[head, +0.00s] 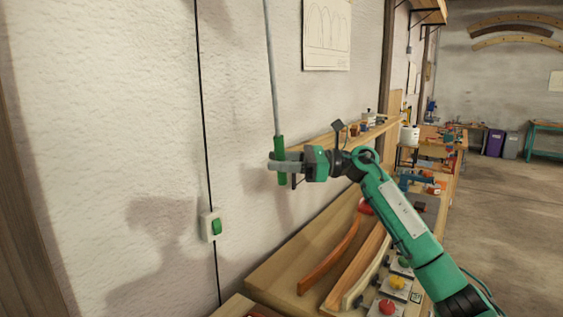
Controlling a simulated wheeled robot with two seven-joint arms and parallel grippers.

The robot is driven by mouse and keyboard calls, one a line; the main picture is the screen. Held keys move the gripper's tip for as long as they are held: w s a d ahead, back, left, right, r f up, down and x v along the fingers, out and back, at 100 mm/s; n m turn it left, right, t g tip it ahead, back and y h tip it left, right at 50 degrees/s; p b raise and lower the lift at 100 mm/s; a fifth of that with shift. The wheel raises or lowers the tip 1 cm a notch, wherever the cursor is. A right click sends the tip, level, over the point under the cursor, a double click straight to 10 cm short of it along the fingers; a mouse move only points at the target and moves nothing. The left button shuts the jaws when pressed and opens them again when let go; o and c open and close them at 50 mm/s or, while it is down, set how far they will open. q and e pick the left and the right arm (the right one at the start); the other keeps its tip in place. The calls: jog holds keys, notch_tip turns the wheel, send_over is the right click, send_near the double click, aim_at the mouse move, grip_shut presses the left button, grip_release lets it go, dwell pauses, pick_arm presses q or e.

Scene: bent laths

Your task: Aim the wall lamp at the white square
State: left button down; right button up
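A thin grey rod (271,70) comes down from the top edge of the head view, close to the wall, and ends in a green handle (280,150). My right gripper (281,166) reaches in from the right and is shut on the green handle, with a grey finger across its front. The far finger is mostly hidden. The lamp's head and whatever the rod hangs from are out of view above. I see no white square that I can make out for certain. My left gripper is not in view.
A white switch box (210,226) with a green rocker sits on the wall by a black cable. A workbench (275,268) with curved laths (330,258) and coloured knobs lies below my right arm. A shelf (345,137) and a drawing (327,35) are on the wall. Floor is clear at right.

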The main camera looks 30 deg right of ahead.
jog(key=shift+s+d+f+b, duration=0.15)
jog(key=shift+d+b, duration=0.15)
jog(key=shift+d, duration=0.15)
jog(key=b+v, duration=0.5)
jog(key=v, duration=0.8)
jog(key=shift+a, duration=0.1)
